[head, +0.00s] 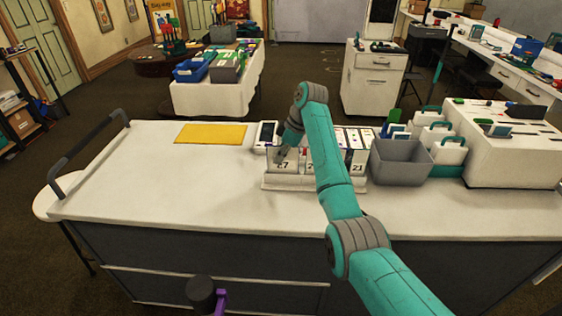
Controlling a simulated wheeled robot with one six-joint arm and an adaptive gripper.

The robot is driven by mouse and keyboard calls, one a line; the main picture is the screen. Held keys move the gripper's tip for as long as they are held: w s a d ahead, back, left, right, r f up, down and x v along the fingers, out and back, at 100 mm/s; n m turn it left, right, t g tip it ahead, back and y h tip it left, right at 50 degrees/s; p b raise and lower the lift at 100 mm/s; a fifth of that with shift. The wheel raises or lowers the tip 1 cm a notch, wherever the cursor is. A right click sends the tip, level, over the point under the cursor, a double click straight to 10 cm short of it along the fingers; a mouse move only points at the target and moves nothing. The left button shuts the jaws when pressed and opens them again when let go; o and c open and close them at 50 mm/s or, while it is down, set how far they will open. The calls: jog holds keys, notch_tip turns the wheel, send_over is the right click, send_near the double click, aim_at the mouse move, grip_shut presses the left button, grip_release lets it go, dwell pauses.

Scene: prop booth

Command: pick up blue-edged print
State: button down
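A white rack (315,184) stands on the near counter, with several upright cards or prints in it. A small dark-faced, white-bordered item (267,132) stands at the rack's back left. My gripper (281,156) is low over the rack's left part, close to the "27" slot. It is small and dark, so its opening is unclear. My arm hides the rack's middle.
A grey bin (401,162) stands right of the rack, with white holders (449,151) and a raised white block (510,155) beyond. A yellow mat (211,134) lies left of the rack. The counter's left front is clear.

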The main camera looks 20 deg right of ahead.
notch_tip(320, 180, up, 10)
dwell(0.5)
